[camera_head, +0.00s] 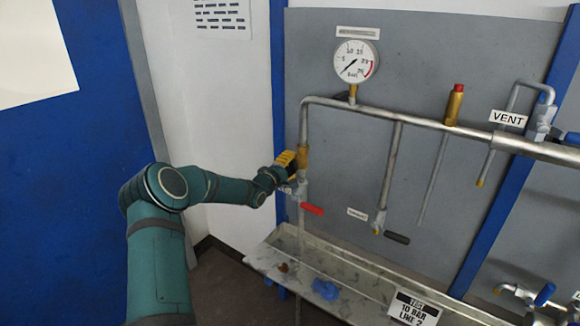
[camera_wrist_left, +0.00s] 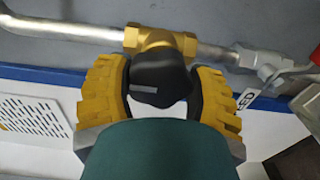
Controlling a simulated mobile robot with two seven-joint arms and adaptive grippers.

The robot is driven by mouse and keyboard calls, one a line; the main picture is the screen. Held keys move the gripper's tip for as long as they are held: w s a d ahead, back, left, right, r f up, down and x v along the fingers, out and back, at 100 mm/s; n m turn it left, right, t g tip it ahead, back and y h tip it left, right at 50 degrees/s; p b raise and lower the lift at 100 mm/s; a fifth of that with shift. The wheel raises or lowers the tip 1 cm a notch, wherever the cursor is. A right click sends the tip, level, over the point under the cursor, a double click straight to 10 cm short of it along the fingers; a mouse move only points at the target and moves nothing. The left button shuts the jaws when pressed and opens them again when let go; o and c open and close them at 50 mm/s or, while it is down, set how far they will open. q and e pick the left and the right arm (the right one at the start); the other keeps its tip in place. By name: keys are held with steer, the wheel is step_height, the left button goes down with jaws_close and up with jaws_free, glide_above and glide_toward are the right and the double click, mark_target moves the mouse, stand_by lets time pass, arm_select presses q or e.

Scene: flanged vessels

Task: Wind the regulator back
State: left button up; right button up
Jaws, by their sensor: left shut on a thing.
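The regulator is a brass body (camera_head: 303,158) on the left vertical pipe, and its brass body also shows in the left wrist view (camera_wrist_left: 160,38). Its black knob (camera_wrist_left: 160,78) sticks out toward the left wrist camera, with a short pale mark on its face. My left gripper (camera_head: 287,164) is at the regulator, its yellow fingers on either side of the knob and shut on it. In the head view the gripper hides the knob. The round pressure gauge (camera_head: 354,62) is above, its needle pointing to the lower left. My right gripper is not in view.
Just below the regulator is a valve with a red handle (camera_head: 312,209). A dark-handled valve (camera_head: 396,237) hangs to the right. A metal trough (camera_head: 345,265) with a blue object (camera_head: 326,289) runs below. A vent pipe (camera_head: 508,103) stands at right.

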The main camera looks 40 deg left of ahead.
arm_select(q)
steer(key=o, duration=1.2)
steer(key=shift+o, duration=0.2)
steer(key=s, duration=1.2)
steer(key=shift+d, duration=0.15)
steer(key=s+d+f+m+g+h+b, duration=0.15)
steer(key=d+f+m+g, duration=0.25)
steer(key=d+f, duration=0.8)
steer(key=s+d+f+m+g+h+b, duration=0.1)
steer(key=d+f+m+g+h+b, duration=0.15)
steer(key=d+f, duration=0.95)
steer(key=s+d+f+m+g+b, duration=0.1)
steer(key=s+d+f+m+g, duration=0.3)
steer(key=s+d, duration=0.4)
steer(key=s+d+f+m+g+b, duration=0.2)
steer(key=s+d+f+m+g, duration=0.3)
steer(key=s+d, duration=0.4)
steer(key=s+f+m, duration=0.1)
steer(key=s, duration=0.3)
steer(key=shift+s+h, duration=0.15)
steer(key=shift+h, duration=0.15)
